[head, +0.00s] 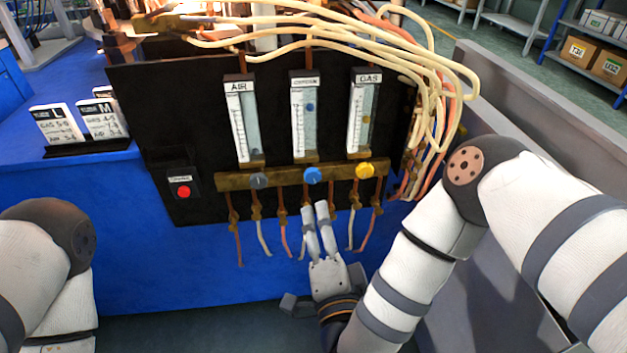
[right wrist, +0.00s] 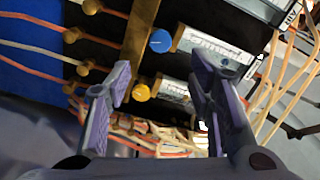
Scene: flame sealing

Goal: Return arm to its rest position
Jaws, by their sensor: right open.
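My right gripper (head: 315,217) is open and empty, just below the blue knob (head: 312,175) in the head view. In the right wrist view its two fingers (right wrist: 168,85) stand apart with nothing between them. The blue knob (right wrist: 161,41) and the yellow knob (right wrist: 142,92) show beyond the fingers in that view. I cannot tell whether a fingertip touches the panel's hoses. My left arm (head: 50,260) comes in at the lower left of the head view; its gripper is out of the picture.
A black panel (head: 190,110) carries AIR, OXYGEN and GAS flow meters, a brass bar (head: 235,182) and a red button (head: 184,191). Thin hoses hang below. Cream hoses (head: 440,75) loop at the right. Label cards (head: 58,125) stand at left. A grey wall (head: 540,120) runs along the right.

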